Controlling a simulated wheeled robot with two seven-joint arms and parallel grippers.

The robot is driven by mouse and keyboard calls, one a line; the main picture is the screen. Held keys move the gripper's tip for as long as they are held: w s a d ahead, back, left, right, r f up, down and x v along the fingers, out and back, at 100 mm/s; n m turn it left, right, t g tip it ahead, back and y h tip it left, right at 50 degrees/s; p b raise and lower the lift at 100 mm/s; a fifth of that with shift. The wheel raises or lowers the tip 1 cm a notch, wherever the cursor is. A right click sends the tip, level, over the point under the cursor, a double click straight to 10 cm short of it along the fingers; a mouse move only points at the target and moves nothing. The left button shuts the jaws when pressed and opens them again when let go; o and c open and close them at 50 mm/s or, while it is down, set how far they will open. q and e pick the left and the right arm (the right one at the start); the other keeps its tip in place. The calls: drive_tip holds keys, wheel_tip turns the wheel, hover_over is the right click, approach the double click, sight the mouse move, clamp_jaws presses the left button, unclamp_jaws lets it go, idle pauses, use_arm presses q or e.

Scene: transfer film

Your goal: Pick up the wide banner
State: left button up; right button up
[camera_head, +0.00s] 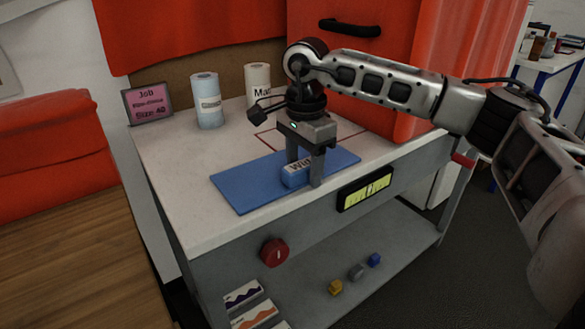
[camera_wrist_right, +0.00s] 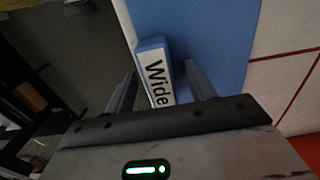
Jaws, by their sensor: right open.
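The wide banner (camera_head: 295,175) is a small blue block with a white label reading "Wide". It lies on a blue mat (camera_head: 238,190) near the front edge of the table. In the right wrist view the banner (camera_wrist_right: 154,66) shows between the fingers, its label facing the camera. My right gripper (camera_head: 304,180) points down over the mat, open, with one finger on either side of the banner. Part of the banner is hidden by the fingers and the gripper body. I cannot tell whether the fingers touch it. My left gripper is not in view.
Two labelled rolls (camera_head: 208,101) and (camera_head: 257,83) stand at the back of the white tabletop (camera_head: 180,175), beside a pink sign (camera_head: 148,102). A red cabinet (camera_head: 375,65) stands behind. A yellow-green display (camera_head: 367,192) and red knob (camera_head: 274,252) are on the table's front.

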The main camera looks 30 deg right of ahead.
drive_tip(key=c, duration=1.1)
drive_tip(key=shift+r, duration=0.1)
drive_tip(key=shift+c, duration=0.2)
